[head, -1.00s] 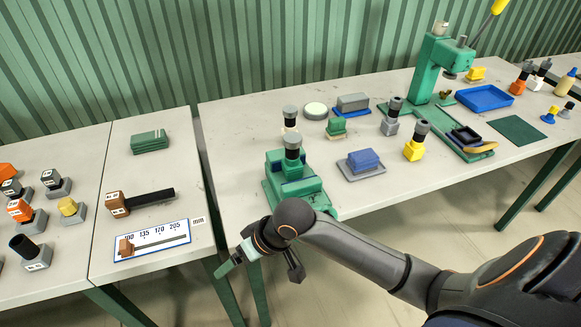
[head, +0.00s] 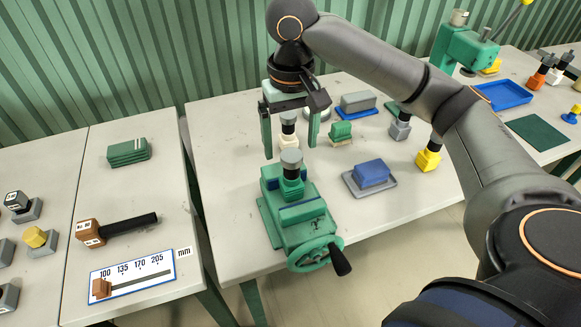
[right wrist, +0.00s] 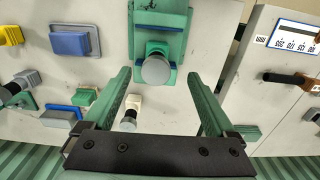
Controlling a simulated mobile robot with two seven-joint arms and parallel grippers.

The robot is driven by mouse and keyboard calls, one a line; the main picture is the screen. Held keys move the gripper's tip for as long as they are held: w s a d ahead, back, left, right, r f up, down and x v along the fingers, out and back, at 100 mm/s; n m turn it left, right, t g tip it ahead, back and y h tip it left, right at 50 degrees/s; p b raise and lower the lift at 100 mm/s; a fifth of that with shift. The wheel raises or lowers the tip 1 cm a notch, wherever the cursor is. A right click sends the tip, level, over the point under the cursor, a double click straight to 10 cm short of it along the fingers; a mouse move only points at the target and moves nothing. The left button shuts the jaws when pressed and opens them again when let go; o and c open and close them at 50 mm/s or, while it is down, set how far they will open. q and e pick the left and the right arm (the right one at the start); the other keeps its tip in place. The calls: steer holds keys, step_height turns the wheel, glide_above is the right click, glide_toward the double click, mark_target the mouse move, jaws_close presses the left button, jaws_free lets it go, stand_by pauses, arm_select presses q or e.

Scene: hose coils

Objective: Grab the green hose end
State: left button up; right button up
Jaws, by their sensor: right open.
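No hose is plainly visible. A green block with a grey round cap (head: 291,160) stands upright in the green vice (head: 305,232) near the table's front edge; it also shows in the right wrist view (right wrist: 156,69), cap facing the camera. My right gripper (head: 290,148) is open and empty, pointing down above the table behind the vice. In the right wrist view its fingertips (right wrist: 160,76) lie either side of the capped block, apart from it. A white block with a grey cap (head: 288,127) shows between the fingers in the head view. My left gripper is out of view.
The vice's handwheel (head: 313,253) with a black handle juts over the front edge. A blue block on a grey tray (head: 371,174) and a yellow block with a black top (head: 429,156) stand to the right. The left table holds a measuring plate (head: 132,277).

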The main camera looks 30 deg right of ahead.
mark_target(292, 179)
steer(key=shift+w+d, duration=0.25)
steer(key=shift+w+d+f, duration=0.15)
steer(key=shift+f, duration=0.1)
step_height(292, 179, down, 6)
steer(key=shift+r+b, duration=0.25)
steer(key=shift+b, duration=0.6)
steer(key=shift+f+b, duration=0.35)
steer(key=shift+f, duration=2.85)
jaws_close()
steer(key=shift+r, duration=0.1)
